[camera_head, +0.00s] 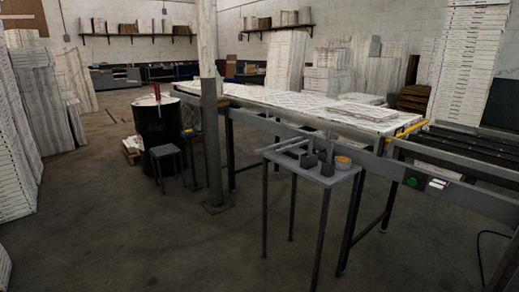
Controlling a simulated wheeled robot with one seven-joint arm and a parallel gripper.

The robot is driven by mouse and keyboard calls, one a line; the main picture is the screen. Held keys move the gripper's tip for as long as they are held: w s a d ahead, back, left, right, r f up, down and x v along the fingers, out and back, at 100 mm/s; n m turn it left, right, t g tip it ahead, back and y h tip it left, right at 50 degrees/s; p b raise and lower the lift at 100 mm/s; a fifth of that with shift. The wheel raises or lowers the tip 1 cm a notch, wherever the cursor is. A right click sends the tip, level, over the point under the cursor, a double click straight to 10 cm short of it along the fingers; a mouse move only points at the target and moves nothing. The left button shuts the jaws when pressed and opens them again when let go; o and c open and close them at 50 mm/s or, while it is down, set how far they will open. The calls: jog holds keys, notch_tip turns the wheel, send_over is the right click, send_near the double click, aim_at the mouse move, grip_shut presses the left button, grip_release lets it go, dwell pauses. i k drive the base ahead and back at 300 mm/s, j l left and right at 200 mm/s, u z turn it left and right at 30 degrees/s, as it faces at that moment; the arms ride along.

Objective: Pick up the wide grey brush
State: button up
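No thing is clearly recognisable as a wide grey brush at this size. A small grey side table (335,181) stands in front of the long workbench and holds several small grey items. One is a long flat grey piece (284,144) toward the left of the top. Two are dark grey blocky items, one nearer the middle (309,160) and one farther right (327,168). I cannot tell which of them, if any, is the brush. A yellow round item (343,162) sits at the right of the top. My gripper is not in view.
A long workbench (270,99) with white panels runs behind the side table. A conveyor (470,165) adjoins it at right. A post (209,130), a dark barrel (157,123) and a stool (165,152) stand left of it. The floor (130,235) in front is clear.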

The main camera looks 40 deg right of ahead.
aim_at(310, 136)
jog(key=i+z, duration=0.2)
jog(key=i, duration=0.4)
jog(key=i+z, duration=0.25)
jog(key=i, duration=0.4)
jog(key=i+j+z, duration=0.2)
jog(key=i, duration=0.4)
